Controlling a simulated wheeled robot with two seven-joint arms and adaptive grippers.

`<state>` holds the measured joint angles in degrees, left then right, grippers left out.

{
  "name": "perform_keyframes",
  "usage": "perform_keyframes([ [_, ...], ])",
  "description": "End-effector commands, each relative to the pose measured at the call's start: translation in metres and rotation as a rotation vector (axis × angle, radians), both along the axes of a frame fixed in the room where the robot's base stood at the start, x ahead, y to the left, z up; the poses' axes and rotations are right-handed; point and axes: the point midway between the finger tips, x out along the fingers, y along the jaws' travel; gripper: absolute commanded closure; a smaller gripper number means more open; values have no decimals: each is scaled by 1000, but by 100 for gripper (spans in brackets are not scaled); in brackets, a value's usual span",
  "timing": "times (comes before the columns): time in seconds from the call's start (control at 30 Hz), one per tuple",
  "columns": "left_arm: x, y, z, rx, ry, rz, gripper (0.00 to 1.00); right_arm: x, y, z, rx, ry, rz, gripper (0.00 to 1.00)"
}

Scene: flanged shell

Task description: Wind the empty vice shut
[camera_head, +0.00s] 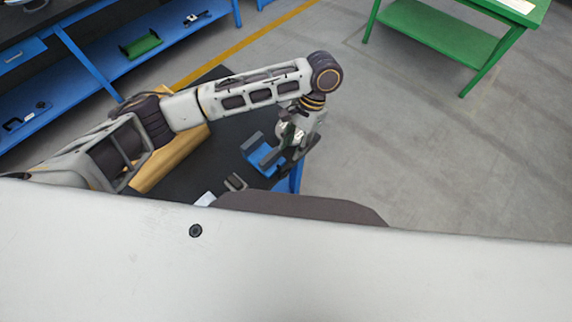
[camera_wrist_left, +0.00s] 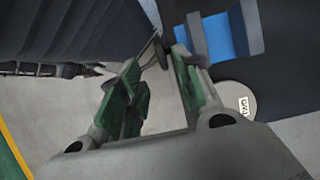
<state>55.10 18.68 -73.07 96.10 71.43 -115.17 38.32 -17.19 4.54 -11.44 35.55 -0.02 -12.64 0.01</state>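The vice (camera_head: 262,154), blue with grey jaws, is at the right end of a dark bench top. Blue shows between its grey jaws, which stand apart with nothing between them. It also shows at the top of the left wrist view (camera_wrist_left: 219,36). My left gripper (camera_head: 299,142) is right beside the vice, on its right. In the left wrist view its green-padded fingers (camera_wrist_left: 158,62) are apart. A thin dark bar, perhaps the vice's handle, shows near the fingertips; whether they touch it is unclear. My right gripper is out of view.
Small grey parts (camera_head: 235,183) lie near the bench's front. A green table (camera_head: 440,32) and blue shelving (camera_head: 120,65) stand farther off. The floor to the right is clear.

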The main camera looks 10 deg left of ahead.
Motion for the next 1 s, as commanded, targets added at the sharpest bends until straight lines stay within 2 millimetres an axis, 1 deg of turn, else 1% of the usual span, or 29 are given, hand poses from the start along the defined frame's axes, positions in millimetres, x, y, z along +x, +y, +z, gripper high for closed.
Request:
perform_keyframes([
  [0.6, -24, 18, -70, 1, 1, 1, 66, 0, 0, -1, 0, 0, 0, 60],
  [0.8, -28, 20, -81, 0, 0, 0, 66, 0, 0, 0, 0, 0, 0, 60],
  [1.0, -28, 20, -84, -1, -1, -1, 66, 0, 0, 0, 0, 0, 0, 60],
])
